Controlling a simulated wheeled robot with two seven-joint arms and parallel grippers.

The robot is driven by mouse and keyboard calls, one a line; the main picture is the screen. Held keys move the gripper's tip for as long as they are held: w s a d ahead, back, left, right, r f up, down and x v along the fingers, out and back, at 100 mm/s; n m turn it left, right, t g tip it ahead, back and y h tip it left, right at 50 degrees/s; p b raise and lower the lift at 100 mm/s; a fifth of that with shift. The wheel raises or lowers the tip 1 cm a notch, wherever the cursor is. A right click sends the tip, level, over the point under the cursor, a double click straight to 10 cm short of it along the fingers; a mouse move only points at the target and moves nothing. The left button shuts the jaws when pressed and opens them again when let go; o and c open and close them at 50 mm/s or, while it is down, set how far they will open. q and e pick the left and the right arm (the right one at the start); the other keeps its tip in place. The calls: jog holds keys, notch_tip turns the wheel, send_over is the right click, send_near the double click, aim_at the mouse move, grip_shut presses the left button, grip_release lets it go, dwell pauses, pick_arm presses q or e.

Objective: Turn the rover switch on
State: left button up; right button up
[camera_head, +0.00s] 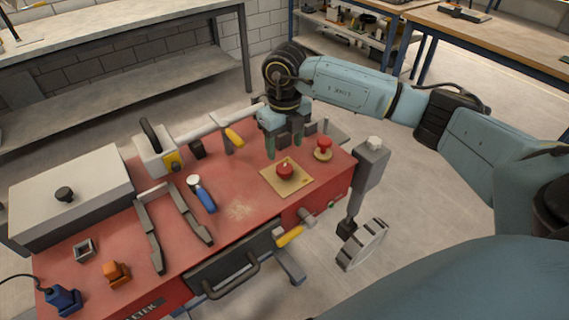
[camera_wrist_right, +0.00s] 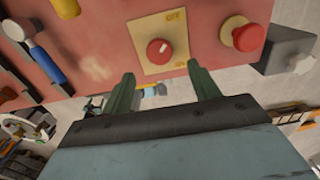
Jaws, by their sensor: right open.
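The rover switch is a round red knob (camera_head: 285,171) on a tan square plate (camera_head: 272,183), on the right part of the red bench top. In the right wrist view the knob (camera_wrist_right: 159,51) has a pale mark on its top, and the plate (camera_wrist_right: 143,34) has lettering at its upper and lower edges. My right gripper (camera_head: 284,150) is open and empty, its fingers pointing down just behind the knob. In the right wrist view its two green fingertips (camera_wrist_right: 163,80) are apart, on either side below the knob, not touching it. My left gripper is not in view.
A red mushroom button (camera_head: 323,146) stands close right of the plate. A blue-handled tool (camera_head: 201,194), a grey forked bracket (camera_head: 157,232) and a grey box (camera_head: 72,190) occupy the left.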

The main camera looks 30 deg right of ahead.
aim_at(284, 168)
notch_tip(284, 168, down, 7)
jog(key=shift+f, duration=0.15)
jog(key=c, duration=1)
jog(key=shift+o, duration=0.2)
